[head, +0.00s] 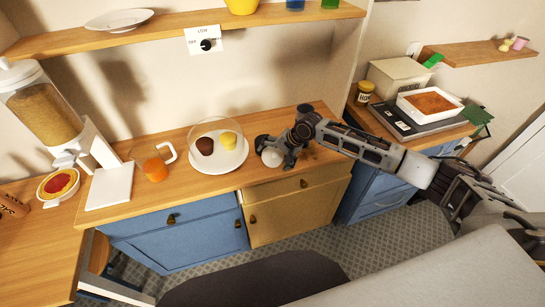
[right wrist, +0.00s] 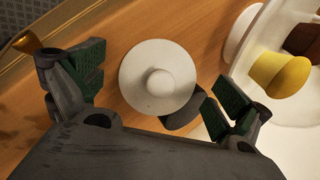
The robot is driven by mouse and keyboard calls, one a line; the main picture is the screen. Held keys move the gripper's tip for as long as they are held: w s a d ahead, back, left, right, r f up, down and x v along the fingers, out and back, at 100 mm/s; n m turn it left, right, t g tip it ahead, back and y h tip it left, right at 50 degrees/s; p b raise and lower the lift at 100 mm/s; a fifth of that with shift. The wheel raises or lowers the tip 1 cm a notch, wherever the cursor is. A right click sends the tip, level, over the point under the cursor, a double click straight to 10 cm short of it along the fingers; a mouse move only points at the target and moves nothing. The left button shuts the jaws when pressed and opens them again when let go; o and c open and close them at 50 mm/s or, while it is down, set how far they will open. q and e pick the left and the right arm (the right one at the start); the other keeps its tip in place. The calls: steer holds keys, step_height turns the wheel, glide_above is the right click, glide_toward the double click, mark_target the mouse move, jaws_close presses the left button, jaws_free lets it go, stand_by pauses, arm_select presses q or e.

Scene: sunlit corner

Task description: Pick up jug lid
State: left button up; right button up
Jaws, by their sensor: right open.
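The jug lid (right wrist: 157,80) is a white round disc with a round knob at its centre, lying on the wooden counter. In the head view it shows as a small white shape (head: 272,158), partly covered by my gripper. My right gripper (right wrist: 160,95) is open, with its green-padded fingers on either side of the lid and apart from it. In the head view the right gripper (head: 275,151) is low over the counter's front edge. My left gripper is not in view.
A white plate (head: 230,159) with a brown and a yellow cupcake under a clear dome stands just left of my right gripper. A white board (head: 110,187) and a grain dispenser (head: 42,105) stand at the left. A shelf (head: 180,25) runs above.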

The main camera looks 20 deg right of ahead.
mark_target(275, 154)
steer(key=shift+c, duration=0.4)
steer(key=c, duration=0.8)
steer(key=shift+r, duration=0.15)
steer(key=shift+r+b, duration=0.35)
steer(key=shift+r, duration=4.55)
steer(key=shift+n, duration=0.3)
